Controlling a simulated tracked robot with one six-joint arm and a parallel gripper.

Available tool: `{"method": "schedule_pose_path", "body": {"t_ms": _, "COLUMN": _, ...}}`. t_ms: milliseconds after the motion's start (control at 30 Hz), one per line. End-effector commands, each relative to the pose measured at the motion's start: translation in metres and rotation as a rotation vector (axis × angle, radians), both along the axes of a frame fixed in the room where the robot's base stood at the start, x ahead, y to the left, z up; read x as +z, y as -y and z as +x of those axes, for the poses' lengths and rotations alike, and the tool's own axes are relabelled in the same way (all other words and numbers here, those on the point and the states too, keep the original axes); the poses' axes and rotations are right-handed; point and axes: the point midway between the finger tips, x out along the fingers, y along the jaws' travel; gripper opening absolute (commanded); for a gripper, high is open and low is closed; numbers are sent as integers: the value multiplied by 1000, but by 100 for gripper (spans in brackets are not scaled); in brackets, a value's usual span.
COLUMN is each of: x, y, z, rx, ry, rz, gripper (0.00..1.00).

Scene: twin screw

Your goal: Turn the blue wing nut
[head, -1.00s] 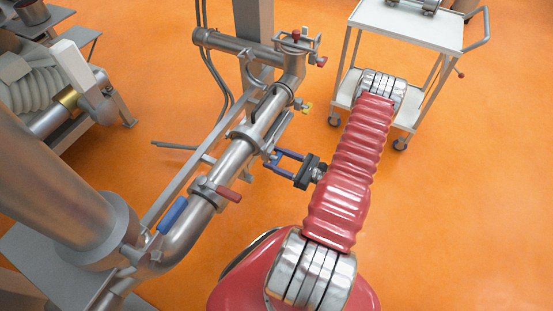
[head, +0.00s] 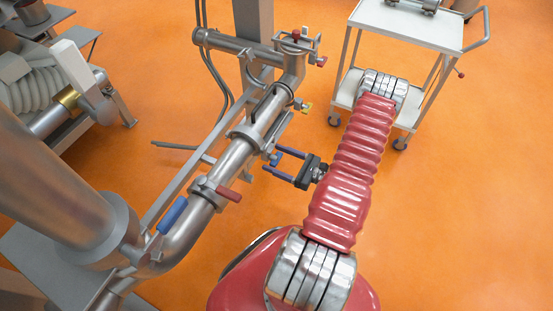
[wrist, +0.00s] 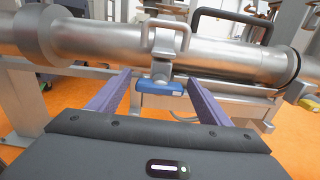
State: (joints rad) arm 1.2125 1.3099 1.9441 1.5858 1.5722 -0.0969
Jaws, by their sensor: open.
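The blue wing nut (wrist: 160,87) shows in the wrist view as a small blue block below a metal loop on the horizontal pipe. My gripper (wrist: 160,76) is open, with one purple-blue finger on each side of the nut and a gap on both sides. In the head view the nut (head: 275,158) is a small blue patch by the tips of my gripper (head: 270,159), on the right side of the long pipe. The tips partly crowd it there, so its exact angle is hard to tell.
The steel pipe (head: 233,160) carries a red handle (head: 228,193) and a larger blue handle (head: 172,215) nearer me. A small yellow part (head: 307,107) sits farther along. A white trolley (head: 405,22) stands at the back right. Orange floor is clear on the right.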

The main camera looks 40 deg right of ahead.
Motion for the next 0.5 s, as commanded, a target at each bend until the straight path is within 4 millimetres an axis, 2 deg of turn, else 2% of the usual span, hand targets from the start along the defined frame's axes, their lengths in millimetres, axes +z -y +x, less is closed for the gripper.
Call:
{"method": "schedule_pose_path", "body": {"t_ms": 167, "x": 0, "y": 6, "z": -14, "rx": -3, "ry": 0, "rz": 0, "gripper": 72}}
{"method": "schedule_pose_path", "body": {"t_ms": 500, "x": 0, "y": 21, "z": -55, "rx": -4, "ry": 0, "rz": 0, "gripper": 72}}
